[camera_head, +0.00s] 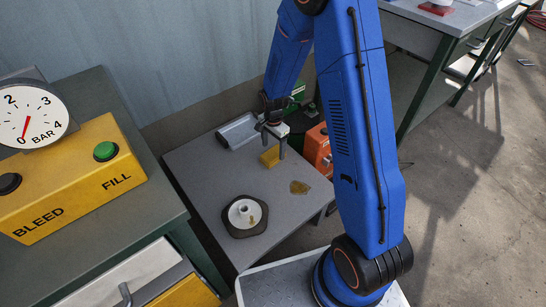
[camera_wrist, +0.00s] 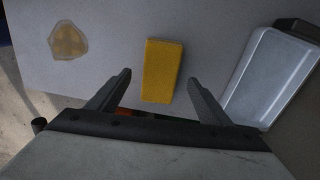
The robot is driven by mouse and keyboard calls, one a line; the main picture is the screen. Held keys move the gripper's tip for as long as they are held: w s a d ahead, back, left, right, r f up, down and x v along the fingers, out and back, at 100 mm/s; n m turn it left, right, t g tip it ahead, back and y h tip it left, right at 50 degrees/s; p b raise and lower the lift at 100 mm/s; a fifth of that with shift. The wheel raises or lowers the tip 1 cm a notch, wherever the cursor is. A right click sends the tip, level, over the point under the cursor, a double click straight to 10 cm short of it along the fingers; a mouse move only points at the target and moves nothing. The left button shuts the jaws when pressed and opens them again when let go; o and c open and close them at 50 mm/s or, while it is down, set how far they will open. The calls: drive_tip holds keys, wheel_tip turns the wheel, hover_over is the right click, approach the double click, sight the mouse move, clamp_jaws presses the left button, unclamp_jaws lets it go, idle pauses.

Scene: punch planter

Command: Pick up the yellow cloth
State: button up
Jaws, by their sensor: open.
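The yellow cloth (camera_head: 269,158) looks like a folded, flat-sided block and lies on the low grey table (camera_head: 200,172). In the wrist view the cloth (camera_wrist: 162,70) lies upright in the picture, in line with the gap between my fingers. My gripper (camera_head: 274,147) is over the table by the cloth, pointing down. Its two fingers also show in the wrist view (camera_wrist: 160,78), spread apart, one on each side of the cloth with clear gaps. Nothing is held. The height of the fingertips above the table is hard to tell.
An orange box (camera_head: 318,150) stands to the right. A flat yellow-brown patch (camera_head: 299,187) and a dark pad with a white round part (camera_head: 245,214) are nearer. A yellow control box (camera_head: 70,180) stands on the left bench.

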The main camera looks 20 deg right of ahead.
sight(273, 153)
wheel_tip(273, 153, down, 4)
drive_tip(key=shift+a+f, duration=0.1)
drive_tip(key=shift+c, duration=0.3)
drive_tip(key=c, duration=1.1)
wheel_tip(273, 153, up, 10)
drive_tip(key=shift+r, duration=0.1)
